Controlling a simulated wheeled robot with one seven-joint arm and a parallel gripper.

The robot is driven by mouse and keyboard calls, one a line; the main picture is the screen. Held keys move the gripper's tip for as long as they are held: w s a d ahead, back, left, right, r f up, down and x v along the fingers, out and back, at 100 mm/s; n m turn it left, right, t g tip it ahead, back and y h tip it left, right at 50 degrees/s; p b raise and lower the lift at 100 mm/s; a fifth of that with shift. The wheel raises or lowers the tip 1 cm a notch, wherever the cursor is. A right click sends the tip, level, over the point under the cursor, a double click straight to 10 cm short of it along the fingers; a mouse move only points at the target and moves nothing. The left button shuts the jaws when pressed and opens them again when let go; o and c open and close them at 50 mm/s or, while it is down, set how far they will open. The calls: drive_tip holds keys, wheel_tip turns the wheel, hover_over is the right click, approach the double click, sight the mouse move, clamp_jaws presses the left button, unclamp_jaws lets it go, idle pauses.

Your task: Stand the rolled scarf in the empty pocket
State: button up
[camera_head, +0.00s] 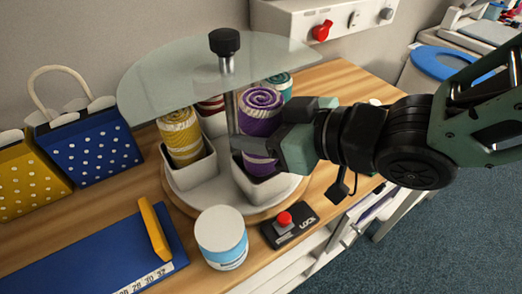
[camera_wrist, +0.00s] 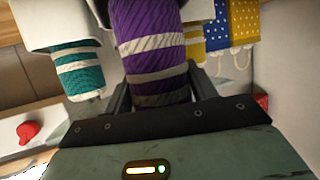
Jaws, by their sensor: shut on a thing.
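The purple rolled scarf (camera_head: 261,101) with white bands is upright. My gripper (camera_head: 262,148) is shut on its middle, coming from the right. The scarf's lower end goes down behind the rim of the front white pocket (camera_head: 268,187) on the round carousel (camera_head: 192,202). I cannot tell whether it touches the pocket floor. In the wrist view the purple scarf (camera_wrist: 150,45) is between the fingers, its lower end cut off at the top. A yellow rolled scarf (camera_head: 180,137) stands in the left pocket (camera_head: 191,174). Red and teal (camera_head: 280,82) scarves stand behind.
A glass canopy (camera_head: 165,78) with a black knob (camera_head: 224,41) hangs close above the scarves. A white-and-blue tub (camera_head: 221,238) and a red lock button (camera_head: 285,218) stand in front. Dotted bags (camera_head: 88,145) are at the left; a wall box (camera_head: 330,22) is behind.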

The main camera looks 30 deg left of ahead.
drive_tip(key=shift+f+b, duration=0.3)
drive_tip(key=shift+f, duration=2)
drive_tip(key=shift+f, duration=0.2)
drive_tip(key=o, duration=1)
drive_tip(key=shift+o, duration=0.2)
drive_tip(key=shift+r, duration=0.1)
drive_tip(key=shift+r, duration=0.25)
drive_tip(key=w+v, duration=0.1)
drive_tip(key=v, duration=1.1)
drive_tip(key=shift+s, duration=0.45)
